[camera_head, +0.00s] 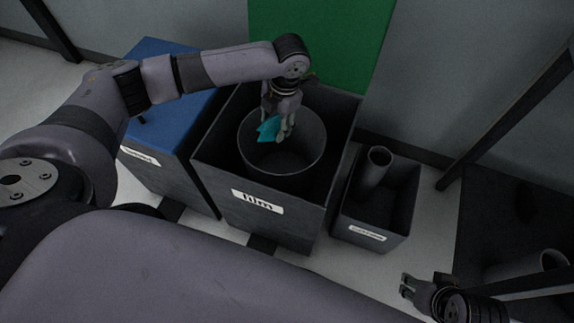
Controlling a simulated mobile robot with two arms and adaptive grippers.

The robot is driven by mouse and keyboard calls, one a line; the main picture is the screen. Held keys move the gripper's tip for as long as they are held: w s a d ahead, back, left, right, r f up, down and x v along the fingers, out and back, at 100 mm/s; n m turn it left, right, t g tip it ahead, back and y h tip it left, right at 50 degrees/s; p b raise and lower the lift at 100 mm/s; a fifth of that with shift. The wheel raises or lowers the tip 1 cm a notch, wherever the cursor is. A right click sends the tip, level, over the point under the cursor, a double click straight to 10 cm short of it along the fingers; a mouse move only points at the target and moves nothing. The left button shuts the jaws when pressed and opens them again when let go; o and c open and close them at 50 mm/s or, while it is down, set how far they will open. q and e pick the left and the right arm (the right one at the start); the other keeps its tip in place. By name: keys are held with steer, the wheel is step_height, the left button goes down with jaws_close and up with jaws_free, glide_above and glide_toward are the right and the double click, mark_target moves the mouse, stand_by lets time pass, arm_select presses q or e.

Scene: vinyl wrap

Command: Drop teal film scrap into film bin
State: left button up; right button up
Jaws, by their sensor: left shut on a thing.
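The teal film scrap (268,129) is a small crumpled piece in the middle of the picture. My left gripper (283,132) points down and is shut on it. Both are over the round opening of the grey bucket-like liner (256,165) that sits in the film bin (210,155). The bin is a dark grey square box with a white "film" label (257,201) on its front. How far down into the liner the scrap hangs is hard to tell. My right gripper (404,286) is at the lower right, away from the bin, with its fingers apart and nothing between them.
A blue-lidded bin (160,60) stands left of the film bin. A smaller dark bin (405,215) with a grey tube (374,170) in it stands to the right. A green panel (315,40) rises behind. A dark surface (510,205) with another tube lies far right.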

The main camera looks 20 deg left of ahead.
arm_select(q)
steer(key=shift+f, duration=0.1)
steer(key=o, duration=0.9)
steer(key=shift+o, duration=0.2)
step_height(320, 180, up, 12)
steer(key=d, duration=0.2)
steer(key=shift+w, duration=0.25)
steer(key=shift+f, duration=0.1)
